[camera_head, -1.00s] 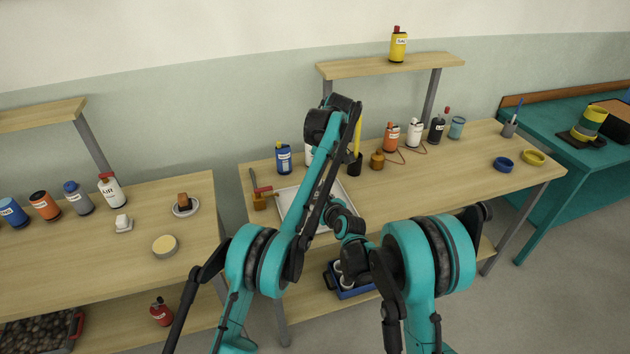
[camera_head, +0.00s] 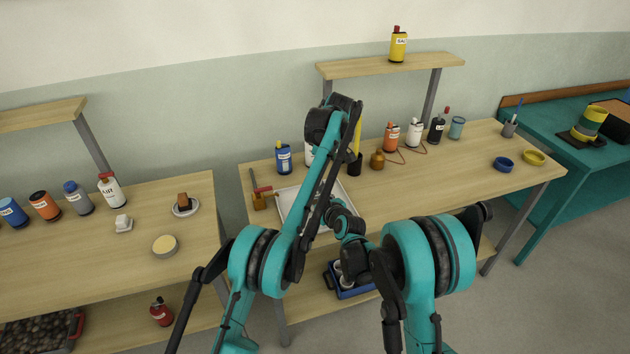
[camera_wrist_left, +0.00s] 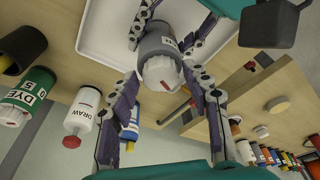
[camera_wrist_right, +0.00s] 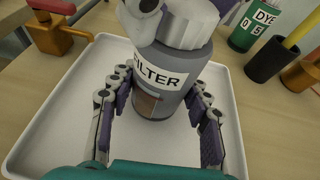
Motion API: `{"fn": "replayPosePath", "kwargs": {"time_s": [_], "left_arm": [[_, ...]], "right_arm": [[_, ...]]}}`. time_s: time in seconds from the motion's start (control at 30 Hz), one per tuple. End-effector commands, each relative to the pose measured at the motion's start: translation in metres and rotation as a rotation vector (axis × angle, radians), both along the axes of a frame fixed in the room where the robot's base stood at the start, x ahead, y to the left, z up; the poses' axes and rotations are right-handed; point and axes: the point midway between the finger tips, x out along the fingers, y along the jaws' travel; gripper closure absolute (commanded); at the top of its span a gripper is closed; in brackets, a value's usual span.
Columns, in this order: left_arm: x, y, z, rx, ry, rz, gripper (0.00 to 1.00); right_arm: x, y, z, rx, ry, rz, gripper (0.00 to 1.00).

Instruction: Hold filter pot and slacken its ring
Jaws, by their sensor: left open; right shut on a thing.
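The filter pot (camera_wrist_right: 172,48) is a grey cylinder with a white FILTER label and a small brown window, standing upright over the white tray. Its white ring (camera_wrist_right: 188,24) is on top; in the left wrist view the ring (camera_wrist_left: 160,72) shows ribs and a red mark. My right gripper (camera_wrist_right: 160,88) is shut on the pot's body, one finger on each side. My left gripper (camera_wrist_left: 168,92) is open, its fingers apart on both sides of the ring; I cannot tell whether they touch it. In the head view my arms hide the pot.
The white tray (camera_wrist_right: 60,112) lies under the pot. A green DYE bottle (camera_wrist_right: 252,25), a dark cup (camera_wrist_right: 271,60) and a brass-coloured block with a red handle (camera_wrist_right: 55,38) stand close around it. A white DRAW bottle (camera_wrist_left: 84,110) is near my left fingers.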

Motion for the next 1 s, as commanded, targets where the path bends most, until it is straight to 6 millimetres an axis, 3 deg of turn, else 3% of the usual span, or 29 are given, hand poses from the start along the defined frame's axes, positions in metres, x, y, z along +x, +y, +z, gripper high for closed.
{"fn": "replayPosePath", "kwargs": {"time_s": [0.3,0.5,0.87,0.9,1.0], "left_arm": [[-0.0031,0.0032,0.0002,-0.001,-0.001,-0.508,0.52],[-0.0033,0.0033,0.0,0.0,-0.001,-0.758,0.52],[-0.0034,0.0029,0.0001,0.0,0.0,-0.802,0.52],[-0.0034,0.0029,0.0001,0.0,0.0,-0.802,0.54],[-0.0033,0.003,0.0,0.0,0.0,-0.801,0.81]], "right_arm": [[0.0,-0.0001,-0.0003,0.0,0.001,0.0,0.85],[0.0,-0.0001,-0.0003,0.0,0.001,0.0,0.85],[0.0001,-0.0002,-0.0003,0.0,0.001,0.0,0.85],[0.0001,-0.0002,-0.0003,0.0,0.001,0.0,0.85],[0.0001,-0.0002,-0.0003,0.0,0.001,0.0,0.85]]}}
